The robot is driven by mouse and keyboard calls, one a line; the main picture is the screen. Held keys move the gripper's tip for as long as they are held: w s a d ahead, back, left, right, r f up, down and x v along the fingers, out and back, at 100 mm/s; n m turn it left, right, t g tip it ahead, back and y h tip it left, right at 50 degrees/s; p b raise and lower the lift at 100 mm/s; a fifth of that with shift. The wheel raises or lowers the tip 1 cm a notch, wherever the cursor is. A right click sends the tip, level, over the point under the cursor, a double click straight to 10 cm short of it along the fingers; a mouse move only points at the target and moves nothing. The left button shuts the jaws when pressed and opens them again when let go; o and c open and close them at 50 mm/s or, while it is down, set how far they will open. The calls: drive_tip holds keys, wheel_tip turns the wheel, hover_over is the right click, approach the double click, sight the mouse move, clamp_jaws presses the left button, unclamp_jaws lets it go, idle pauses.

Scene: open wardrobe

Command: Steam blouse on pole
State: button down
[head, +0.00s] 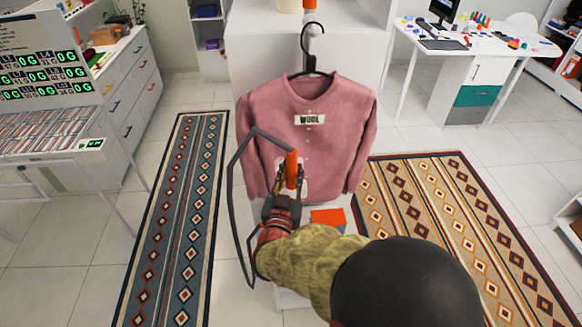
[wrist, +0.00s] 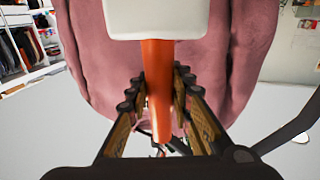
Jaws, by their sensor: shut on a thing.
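The pink blouse (head: 308,125), with a "WOOL" label on its chest, hangs on a black hanger (head: 310,66) in the middle of the head view. It also fills the upper part of the wrist view (wrist: 100,60). My gripper (head: 286,186) is in front of the blouse's lower left part. It is shut on the orange handle of a steamer (head: 291,166), which also shows between the fingers in the wrist view (wrist: 157,85). The steamer's white head faces the blouse; I cannot tell whether they touch. The pole is mostly hidden behind the blouse.
A dark cable (head: 236,205) loops left of my arm. An orange and blue box (head: 328,218) sits below the blouse. A control panel and rack (head: 45,90) stand at left, a white desk (head: 480,45) at back right. Patterned rugs lie either side.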

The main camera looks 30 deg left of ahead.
drive_tip(key=shift+s+d, duration=0.4)
drive_tip(key=shift+s, duration=0.25)
drive_tip(key=shift+s+d, duration=0.4)
drive_tip(key=shift+s, duration=0.3)
drive_tip(key=shift+s+d, duration=0.4)
drive_tip(key=shift+s, duration=0.25)
